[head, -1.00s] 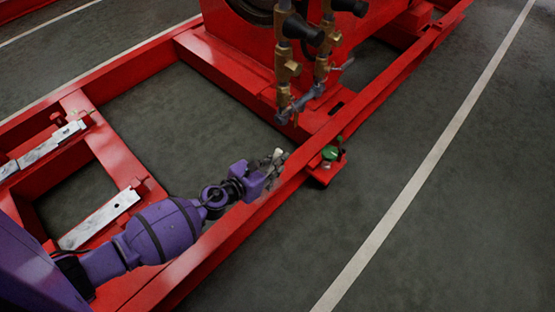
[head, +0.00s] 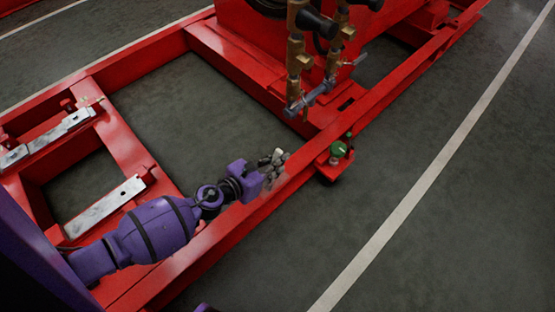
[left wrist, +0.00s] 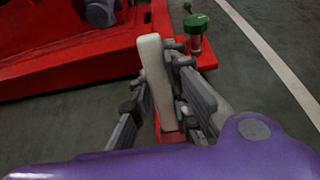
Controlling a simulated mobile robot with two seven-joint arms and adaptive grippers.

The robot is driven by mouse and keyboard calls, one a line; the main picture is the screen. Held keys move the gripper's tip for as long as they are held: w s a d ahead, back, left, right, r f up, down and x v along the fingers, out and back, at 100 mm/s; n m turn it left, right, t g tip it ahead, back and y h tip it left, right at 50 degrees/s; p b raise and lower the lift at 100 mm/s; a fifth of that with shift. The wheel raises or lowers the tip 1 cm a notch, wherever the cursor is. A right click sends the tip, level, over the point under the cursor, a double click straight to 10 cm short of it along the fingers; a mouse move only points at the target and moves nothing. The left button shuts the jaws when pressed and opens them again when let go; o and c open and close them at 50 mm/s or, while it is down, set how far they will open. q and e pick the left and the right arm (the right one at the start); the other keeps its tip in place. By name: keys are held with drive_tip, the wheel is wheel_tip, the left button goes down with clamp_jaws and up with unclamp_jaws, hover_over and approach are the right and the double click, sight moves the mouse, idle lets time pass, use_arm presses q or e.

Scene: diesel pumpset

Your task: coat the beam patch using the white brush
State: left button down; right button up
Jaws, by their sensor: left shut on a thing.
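My left gripper (head: 276,160) is just above the red beam (head: 345,130) on the near side of the frame. In the left wrist view my left gripper (left wrist: 157,108) is shut on the white brush (left wrist: 152,70), a pale upright bar between the fingers. The brush's lower end is down by the red beam, but I cannot tell whether it touches. A slightly paler area (head: 292,178) shows on the beam beside the fingers; its outline is unclear. My right gripper is not in view.
Brass valves and pipes (head: 298,60) stand beyond the frame opening. Grey floor (head: 400,230) lies clear to the right.

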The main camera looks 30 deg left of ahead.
use_arm(q)
drive_tip(key=shift+s+a+b, duration=0.25)
drive_tip(key=shift+s+b, duration=0.05)
drive_tip(key=shift+s, duration=0.3)
drive_tip(key=shift+s+a+b, duration=0.2)
drive_tip(key=shift+s+b, duration=0.1)
drive_tip(key=shift+s, duration=0.35)
drive_tip(key=shift+s+a+b, duration=0.25)
drive_tip(key=shift+s+b, duration=0.05)
drive_tip(key=shift+s, duration=0.3)
drive_tip(key=shift+w, duration=0.15)
drive_tip(key=shift+w+d+p, duration=0.15)
drive_tip(key=shift+w+p, duration=0.15)
drive_tip(key=shift+p, duration=0.1)
drive_tip(key=shift+w+d+p, duration=0.25)
drive_tip(key=shift+w+p, duration=0.1)
drive_tip(key=shift+w, duration=0.35)
drive_tip(key=shift+w+d+p, duration=0.25)
drive_tip(key=shift+w+p, duration=0.05)
drive_tip(key=shift+w, duration=0.35)
drive_tip(key=w+d+p, duration=0.1)
drive_tip(key=w+d, duration=0.1)
drive_tip(key=w, duration=0.5)
drive_tip(key=shift+w+d, duration=0.35)
drive_tip(key=shift+d, duration=0.05)
idle(0.4)
